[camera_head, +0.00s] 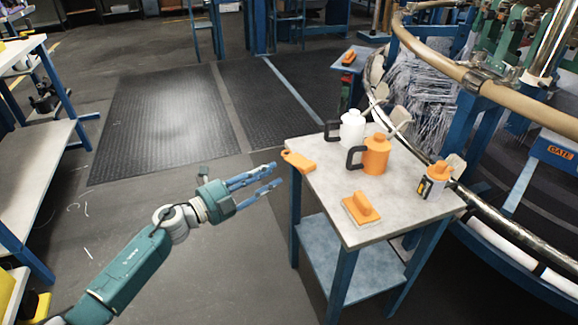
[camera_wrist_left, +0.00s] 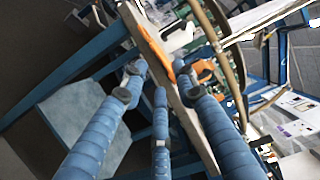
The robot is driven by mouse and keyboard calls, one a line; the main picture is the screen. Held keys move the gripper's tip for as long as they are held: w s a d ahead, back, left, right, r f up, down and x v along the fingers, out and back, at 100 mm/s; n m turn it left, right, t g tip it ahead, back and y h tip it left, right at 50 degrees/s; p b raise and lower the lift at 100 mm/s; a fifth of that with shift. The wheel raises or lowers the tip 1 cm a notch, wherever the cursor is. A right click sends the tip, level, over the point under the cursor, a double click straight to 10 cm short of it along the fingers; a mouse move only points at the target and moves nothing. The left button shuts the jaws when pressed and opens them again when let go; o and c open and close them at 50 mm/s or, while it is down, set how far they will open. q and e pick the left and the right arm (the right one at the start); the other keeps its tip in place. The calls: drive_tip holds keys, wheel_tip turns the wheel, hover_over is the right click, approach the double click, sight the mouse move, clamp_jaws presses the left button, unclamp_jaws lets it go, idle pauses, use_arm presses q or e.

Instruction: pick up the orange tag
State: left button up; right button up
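The orange tag (camera_head: 299,160) lies flat at the left corner of the small grey-topped table, with its end reaching over the edge. In the left wrist view, the orange tag (camera_wrist_left: 154,50) shows as a long orange strip along the table edge, beyond the fingertips. My left gripper (camera_head: 277,175) is just left of the table edge, its fingers apart and pointing at the tag. In the left wrist view, its blue fingers (camera_wrist_left: 159,82) are spread with nothing between them. The gripper looks close to the tag, but I see no grip on it. My right gripper is not in view.
The table (camera_head: 325,187) also carries a white jug (camera_head: 351,130), an orange jug (camera_head: 375,155), an orange-handled block (camera_head: 362,208) and an orange-capped container (camera_head: 434,180). The curved loom rail (camera_head: 455,70) stands to the right. Open floor lies left of the table.

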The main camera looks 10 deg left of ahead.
sight(286, 160)
use_arm(q)
drive_tip(key=x, duration=0.6)
drive_tip(key=shift+w+d, duration=0.15)
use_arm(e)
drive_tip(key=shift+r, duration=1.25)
use_arm(q)
drive_tip(key=shift+c, duration=0.4)
clamp_jaws()
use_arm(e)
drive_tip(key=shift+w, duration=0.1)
use_arm(q)
wheel_tip(286, 160, up, 2)
drive_tip(key=shift+r+p, duration=0.25)
drive_tip(key=shift+p, duration=0.7)
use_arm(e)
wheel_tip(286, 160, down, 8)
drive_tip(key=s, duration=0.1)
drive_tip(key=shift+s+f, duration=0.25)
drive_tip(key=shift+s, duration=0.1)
